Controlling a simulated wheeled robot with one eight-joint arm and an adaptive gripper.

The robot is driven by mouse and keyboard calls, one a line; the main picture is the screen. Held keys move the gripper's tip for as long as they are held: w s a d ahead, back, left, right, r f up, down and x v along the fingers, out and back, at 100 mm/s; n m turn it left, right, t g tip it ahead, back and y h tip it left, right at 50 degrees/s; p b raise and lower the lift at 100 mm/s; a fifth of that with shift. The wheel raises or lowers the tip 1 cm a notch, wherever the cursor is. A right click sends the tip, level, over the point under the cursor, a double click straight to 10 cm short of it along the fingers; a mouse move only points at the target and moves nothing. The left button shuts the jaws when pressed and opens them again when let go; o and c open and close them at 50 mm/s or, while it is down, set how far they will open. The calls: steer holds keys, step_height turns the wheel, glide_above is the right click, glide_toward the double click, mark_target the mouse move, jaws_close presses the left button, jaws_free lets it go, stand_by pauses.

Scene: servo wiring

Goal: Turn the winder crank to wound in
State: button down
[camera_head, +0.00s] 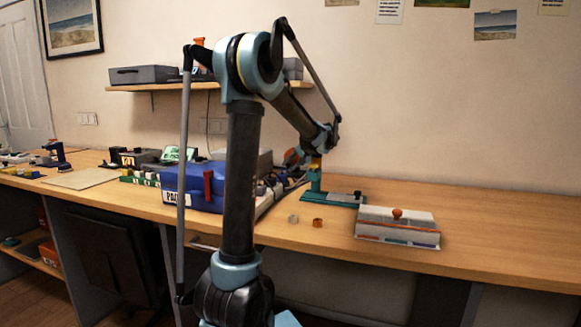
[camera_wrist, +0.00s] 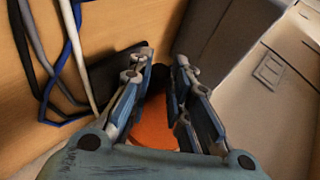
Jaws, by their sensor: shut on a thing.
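My gripper (camera_wrist: 163,66) reaches down behind the blue case in the head view, where its fingers are mostly hidden by my arm and nearby things. In the wrist view its two fingers stand on either side of a dark part with a round orange piece (camera_wrist: 154,126) below it. I take this to be the winder crank, held between the fingers; its turn angle cannot be told. An orange bit (camera_head: 292,156) shows beside my wrist in the head view. A teal stand (camera_head: 315,183) with a yellow-orange top is just right of it.
A blue case (camera_head: 190,188) stands close left of my gripper. The table's right end is clear.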

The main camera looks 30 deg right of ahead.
steer(key=shift+t, duration=0.3)
stand_by(0.4)
steer(key=c, duration=1.5)
jaws_free()
steer(key=shift+f, duration=0.1)
steer(key=shift+o, duration=0.2)
step_height(320, 180, up, 10)
steer(key=shift+w, duration=0.1)
